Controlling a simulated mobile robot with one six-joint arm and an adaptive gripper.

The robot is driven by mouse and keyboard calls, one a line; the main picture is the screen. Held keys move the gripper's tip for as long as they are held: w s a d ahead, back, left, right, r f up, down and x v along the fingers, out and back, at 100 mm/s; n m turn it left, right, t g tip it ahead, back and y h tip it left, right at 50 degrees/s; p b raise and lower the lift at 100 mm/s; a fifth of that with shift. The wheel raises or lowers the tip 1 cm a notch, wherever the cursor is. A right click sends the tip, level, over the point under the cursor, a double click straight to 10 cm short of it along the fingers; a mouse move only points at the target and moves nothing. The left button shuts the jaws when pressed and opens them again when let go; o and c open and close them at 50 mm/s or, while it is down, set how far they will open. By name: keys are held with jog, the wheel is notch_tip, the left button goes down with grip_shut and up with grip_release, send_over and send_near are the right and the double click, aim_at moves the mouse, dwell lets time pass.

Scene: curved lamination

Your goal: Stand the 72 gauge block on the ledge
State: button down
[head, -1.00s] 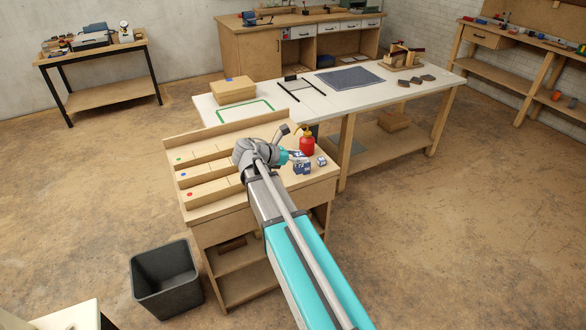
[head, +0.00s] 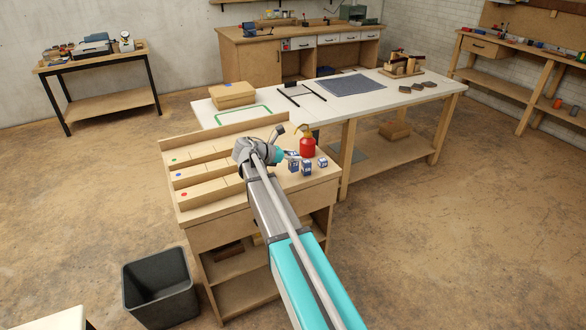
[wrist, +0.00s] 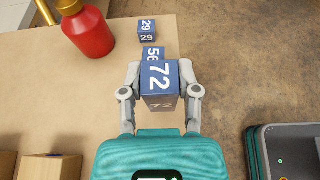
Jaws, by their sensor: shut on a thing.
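The 72 gauge block (wrist: 159,78) is a blue cube with white numbers, held between both fingers of my gripper (wrist: 160,90) in the wrist view. My gripper is shut on it. In the head view my gripper (head: 284,156) is at the workbench's right part, left of the blue blocks. The stepped wooden ledges (head: 212,152), marked with green, blue and red dots, are left of my gripper. The 72 block partly hides the 56 block (wrist: 152,53) in the wrist view. I cannot tell how high the 72 block is above the bench.
The 29 block (wrist: 147,31) stands beyond the 56 block. A red bottle (head: 307,146) stands behind the blocks; it also shows in the wrist view (wrist: 88,32). A dark bin (head: 160,290) is on the floor at the left. The bench top right of the ledges is partly clear.

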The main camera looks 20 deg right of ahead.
aim_at(289, 162)
jog(key=shift+f, duration=0.1)
dwell(0.3)
jog(key=shift+w+d+f+b, duration=0.15)
jog(key=shift+w+f+b, duration=0.25)
jog(key=shift+f+b, duration=1.5)
jog(key=shift+b, duration=0.1)
jog(key=shift+f, duration=0.15)
jog(key=shift+c, duration=1.6)
grip_release()
jog(key=shift+r, duration=0.25)
jog(key=p+v, duration=0.4)
jog(key=v, duration=0.8)
jog(key=shift+p, duration=0.3)
